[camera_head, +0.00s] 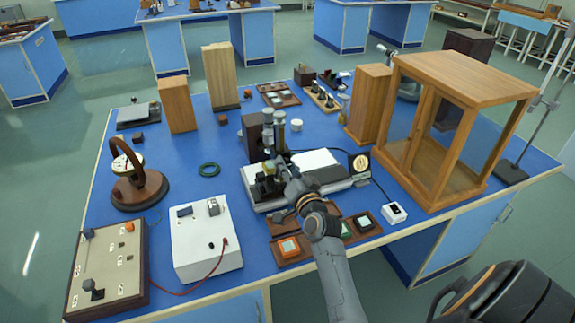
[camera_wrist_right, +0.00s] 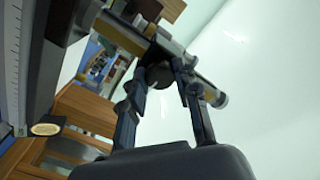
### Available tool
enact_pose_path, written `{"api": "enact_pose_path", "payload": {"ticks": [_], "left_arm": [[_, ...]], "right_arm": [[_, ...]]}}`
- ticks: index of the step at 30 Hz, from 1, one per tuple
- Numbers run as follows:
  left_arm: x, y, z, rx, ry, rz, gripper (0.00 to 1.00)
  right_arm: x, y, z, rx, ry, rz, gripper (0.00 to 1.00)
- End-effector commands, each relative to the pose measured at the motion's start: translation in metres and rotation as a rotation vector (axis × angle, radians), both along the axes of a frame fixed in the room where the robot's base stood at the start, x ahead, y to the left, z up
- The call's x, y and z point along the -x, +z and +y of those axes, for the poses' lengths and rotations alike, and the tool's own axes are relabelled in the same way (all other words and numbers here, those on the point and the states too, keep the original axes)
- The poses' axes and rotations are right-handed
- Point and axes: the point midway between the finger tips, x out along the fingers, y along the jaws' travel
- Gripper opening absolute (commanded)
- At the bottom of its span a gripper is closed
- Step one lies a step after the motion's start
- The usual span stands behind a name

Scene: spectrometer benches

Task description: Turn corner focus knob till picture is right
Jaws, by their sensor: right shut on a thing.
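An instrument with upright metal and brass tubes (camera_head: 280,128) stands on a pale base (camera_head: 334,186) near the middle of the blue bench. My right gripper (camera_head: 275,172) reaches it from the front, low on its near side. In the right wrist view my right gripper (camera_wrist_right: 158,76) has its two fingers closed on either side of a small dark round knob (camera_wrist_right: 158,76). The knob sits beside a tilted metal tube with brass bands (camera_wrist_right: 120,34). In the head view the fingers and arm hide the knob. My left gripper is not in view.
A white box (camera_head: 206,243) with a red lead and a switch panel (camera_head: 106,268) stand at the front left. A glazed wooden case (camera_head: 452,75) stands to the right. Small framed samples (camera_head: 290,249) lie close beside my right arm. Bare bench (camera_head: 185,178) shows left of the instrument.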

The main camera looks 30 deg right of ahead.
Motion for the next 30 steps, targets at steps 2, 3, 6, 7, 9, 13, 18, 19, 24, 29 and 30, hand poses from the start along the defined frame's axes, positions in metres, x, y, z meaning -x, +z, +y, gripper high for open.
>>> {"api": "enact_pose_path", "payload": {"ticks": [2,3,6,7,9,13,18,19,24,29,30], "left_arm": [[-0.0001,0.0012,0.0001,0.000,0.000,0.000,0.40],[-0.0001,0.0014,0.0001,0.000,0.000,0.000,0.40],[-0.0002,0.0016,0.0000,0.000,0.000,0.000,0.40],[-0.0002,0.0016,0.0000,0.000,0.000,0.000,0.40],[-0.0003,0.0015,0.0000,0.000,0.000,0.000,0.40],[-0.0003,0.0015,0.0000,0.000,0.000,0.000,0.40],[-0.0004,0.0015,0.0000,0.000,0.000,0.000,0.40],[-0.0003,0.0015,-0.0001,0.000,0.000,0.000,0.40],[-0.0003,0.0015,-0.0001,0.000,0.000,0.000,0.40],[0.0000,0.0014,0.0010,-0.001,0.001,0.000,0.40],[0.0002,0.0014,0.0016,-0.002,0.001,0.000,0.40]], "right_arm": [[-0.0001,0.0013,-0.0004,-0.014,0.000,-0.006,0.00],[-0.0001,0.0012,-0.0003,-0.020,0.000,-0.007,0.00],[-0.0001,0.0011,-0.0004,-0.027,0.000,-0.009,0.00],[-0.0001,0.0011,-0.0004,-0.028,-0.001,-0.010,0.00],[-0.0001,0.0011,-0.0004,-0.028,-0.001,-0.010,0.00],[-0.0001,0.0012,-0.0004,-0.028,-0.001,-0.010,0.00],[-0.0001,0.0013,-0.0005,-0.028,-0.001,-0.010,0.39],[-0.0001,0.0012,-0.0006,-0.028,-0.001,-0.010,0.45],[0.0000,0.0008,-0.0003,-0.027,0.000,-0.009,0.54],[0.0004,0.0004,-0.0002,-0.027,-0.001,-0.007,0.54],[0.0014,0.0002,0.0001,-0.027,-0.001,-0.007,0.54]]}}
